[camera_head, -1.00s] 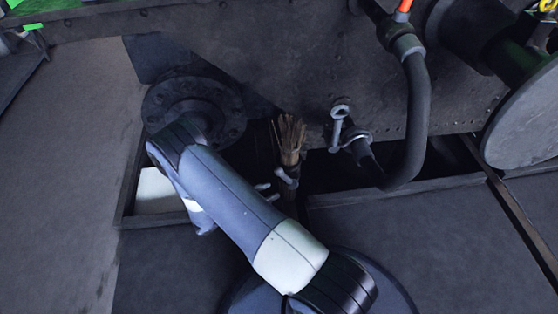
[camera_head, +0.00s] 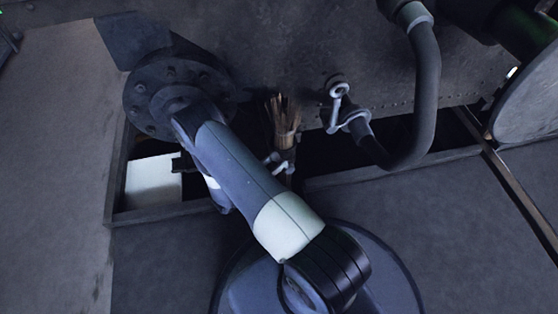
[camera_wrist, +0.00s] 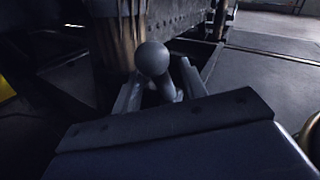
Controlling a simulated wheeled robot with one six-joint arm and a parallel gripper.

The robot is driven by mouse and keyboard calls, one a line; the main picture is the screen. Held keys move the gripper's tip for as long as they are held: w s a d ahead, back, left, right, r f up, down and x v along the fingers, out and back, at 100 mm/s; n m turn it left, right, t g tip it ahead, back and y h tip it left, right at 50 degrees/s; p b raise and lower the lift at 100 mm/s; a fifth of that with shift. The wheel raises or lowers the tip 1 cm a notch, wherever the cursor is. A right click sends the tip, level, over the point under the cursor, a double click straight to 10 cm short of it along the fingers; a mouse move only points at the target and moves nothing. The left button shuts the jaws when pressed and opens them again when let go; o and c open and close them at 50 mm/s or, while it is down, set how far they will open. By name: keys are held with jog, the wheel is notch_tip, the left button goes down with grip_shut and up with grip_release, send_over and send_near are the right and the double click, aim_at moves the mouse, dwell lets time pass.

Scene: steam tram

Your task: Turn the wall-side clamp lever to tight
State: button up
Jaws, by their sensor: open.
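In the wrist view, a grey lever with a round ball end (camera_wrist: 152,60) stands between the fingers of my gripper (camera_wrist: 160,88). The fingers are apart on either side of its stem, and I cannot tell whether either touches it. In the head view, my arm hides most of my gripper. Small light-grey clamp levers (camera_head: 273,160) show on the dark post below a straw bundle (camera_head: 285,112). A grey ring-ended lever (camera_head: 338,103) hangs at the hose coupling to the right. I cannot tell for certain which of these is the one at my gripper.
A thick dark hose (camera_head: 427,95) curves down at the right, with a large grey disc (camera_head: 525,108) beyond it. A bolted round flange (camera_head: 145,105) is close to my arm at the left. A white panel (camera_head: 150,185) lies in the floor opening. The floor (camera_head: 440,215) at right is clear.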

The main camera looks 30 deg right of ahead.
jog(key=shift+x, duration=1)
jog(key=shift+c, duration=0.5)
grip_shut()
